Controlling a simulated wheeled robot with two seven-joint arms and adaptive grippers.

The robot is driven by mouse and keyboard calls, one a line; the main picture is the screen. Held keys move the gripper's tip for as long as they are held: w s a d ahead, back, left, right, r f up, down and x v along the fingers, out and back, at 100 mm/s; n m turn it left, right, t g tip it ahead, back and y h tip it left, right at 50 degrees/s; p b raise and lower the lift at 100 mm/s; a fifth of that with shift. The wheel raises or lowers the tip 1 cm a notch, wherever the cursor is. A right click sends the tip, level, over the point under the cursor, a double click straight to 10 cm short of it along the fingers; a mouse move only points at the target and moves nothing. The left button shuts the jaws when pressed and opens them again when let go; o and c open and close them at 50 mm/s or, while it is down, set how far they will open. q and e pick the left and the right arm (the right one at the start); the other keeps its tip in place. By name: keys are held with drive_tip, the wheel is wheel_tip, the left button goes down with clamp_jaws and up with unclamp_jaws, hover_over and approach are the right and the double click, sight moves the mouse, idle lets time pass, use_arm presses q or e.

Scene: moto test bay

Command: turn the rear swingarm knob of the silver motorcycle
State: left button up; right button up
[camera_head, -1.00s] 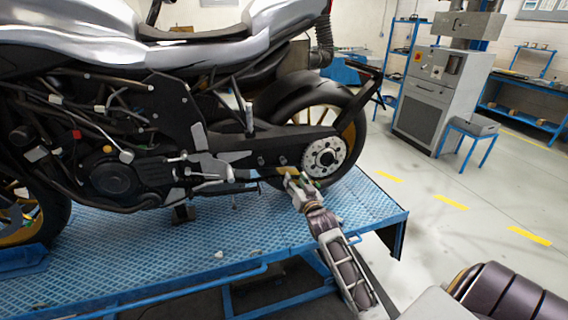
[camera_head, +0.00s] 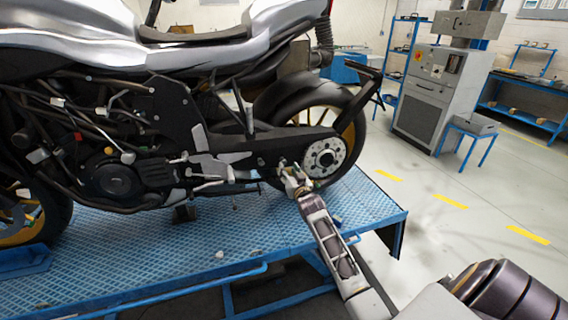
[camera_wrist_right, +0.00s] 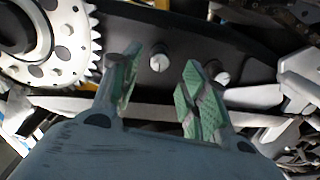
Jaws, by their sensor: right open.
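The silver motorcycle (camera_head: 205,55) stands on a blue ramp, its black swingarm (camera_head: 300,142) running back to the rear wheel. In the right wrist view two small round silver knobs sit on the dark swingarm. The rear knob (camera_wrist_right: 158,62), nearer the white sprocket (camera_wrist_right: 50,45), shows in the gap between my fingertips; the other knob (camera_wrist_right: 221,77) is just right of the right finger. My right gripper (camera_head: 288,170) is open at the swingarm, also seen in the wrist view (camera_wrist_right: 160,78). Whether the fingers touch the knob cannot be told. My left gripper is out of view.
The blue ramp (camera_head: 200,235) has bare space in front of the motorcycle. The black rear tyre (camera_head: 295,95) and the footpeg bracket (camera_head: 215,172) are close to my right gripper.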

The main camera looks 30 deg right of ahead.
sight(284, 163)
drive_tip(key=shift+p+x, duration=0.4)
drive_tip(key=shift+x, duration=2.5)
clamp_jaws()
drive_tip(key=shift+f+n, duration=0.1)
drive_tip(key=shift+n, duration=0.6)
